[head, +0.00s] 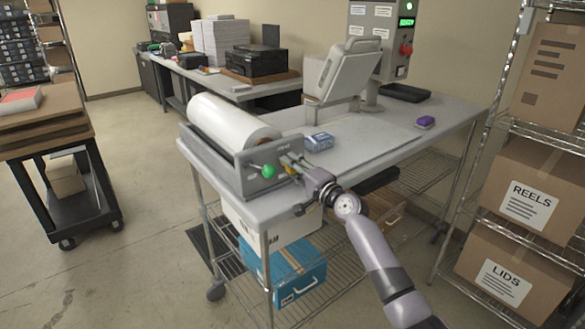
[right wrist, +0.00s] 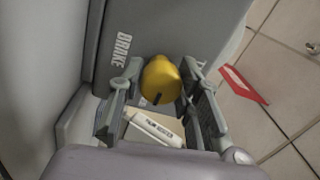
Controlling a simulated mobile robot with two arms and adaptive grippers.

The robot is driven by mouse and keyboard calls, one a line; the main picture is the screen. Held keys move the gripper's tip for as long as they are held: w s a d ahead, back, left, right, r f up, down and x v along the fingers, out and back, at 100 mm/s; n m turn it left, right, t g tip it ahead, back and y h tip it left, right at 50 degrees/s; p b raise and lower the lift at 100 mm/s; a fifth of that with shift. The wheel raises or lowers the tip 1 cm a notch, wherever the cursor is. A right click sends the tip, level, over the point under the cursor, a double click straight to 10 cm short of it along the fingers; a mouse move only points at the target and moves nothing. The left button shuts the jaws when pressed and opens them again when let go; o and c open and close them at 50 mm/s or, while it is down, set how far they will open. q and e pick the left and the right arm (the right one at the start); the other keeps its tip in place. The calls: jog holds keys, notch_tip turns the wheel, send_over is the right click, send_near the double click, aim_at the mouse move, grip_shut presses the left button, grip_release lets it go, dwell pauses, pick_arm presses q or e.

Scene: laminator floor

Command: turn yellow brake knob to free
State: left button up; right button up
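The yellow brake knob (right wrist: 160,80) sits on the grey end plate, beside the word BRAKE, in the right wrist view. A dark mark shows at its lower edge. My right gripper (right wrist: 162,76) has one finger on each side of the knob. Both fingers appear to touch it, with no clear gap. In the head view my right gripper (head: 297,168) is at the near end of the laminator (head: 226,163), right of a green knob (head: 268,171). The yellow knob is mostly hidden there by the gripper. My left gripper is not in view.
A white film roll (head: 232,122) lies in the laminator on the grey table (head: 350,150). A blue-and-white box (head: 319,142) and a purple block (head: 426,122) are on the tabletop. A wire shelf with cartons (head: 532,190) stands at right. A red tag (right wrist: 243,85) sticks out beside the plate.

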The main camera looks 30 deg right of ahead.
jog(key=o, duration=0.4)
jog(key=shift+s, duration=0.15)
jog(key=s, duration=0.8)
jog(key=s+d, duration=0.1)
jog(key=s, duration=0.2)
jog(key=shift+s+f, duration=0.2)
jog(key=shift+s, duration=0.2)
